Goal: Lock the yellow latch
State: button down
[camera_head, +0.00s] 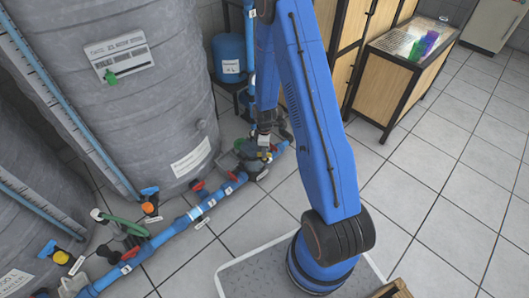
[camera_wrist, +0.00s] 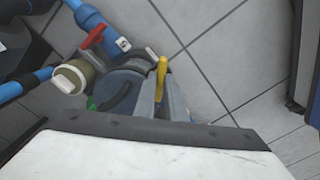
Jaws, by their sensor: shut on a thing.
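The yellow latch (camera_wrist: 161,72) is a narrow upright piece near the middle of the wrist view. My gripper (camera_wrist: 161,98) reaches down to it, with its grey fingers on either side of the latch, shut on it. The latch's lower part is hidden between the fingers. In the head view, a small bit of the yellow latch (camera_head: 263,155) shows below my gripper (camera_head: 263,142), beside the dark pump-like fitting at the end of the blue pipe. The latch's exact angle is hard to tell.
A blue pipe (camera_head: 184,222) with several valves runs along the floor. A red handle (camera_wrist: 94,36) and a cream cap (camera_wrist: 73,76) are close left of my gripper. Large grey tanks (camera_head: 140,75) stand left. A cabinet (camera_head: 404,70) stands right; tiled floor (camera_head: 430,190) there is open.

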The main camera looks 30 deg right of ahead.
jog(key=m, duration=0.4)
jog(key=shift+m, duration=2.1)
jog(key=c, duration=1.8)
grip_release()
jog(key=shift+r, duration=0.1)
notch_tip(320, 180, up, 17)
jog(key=shift+r, duration=0.15)
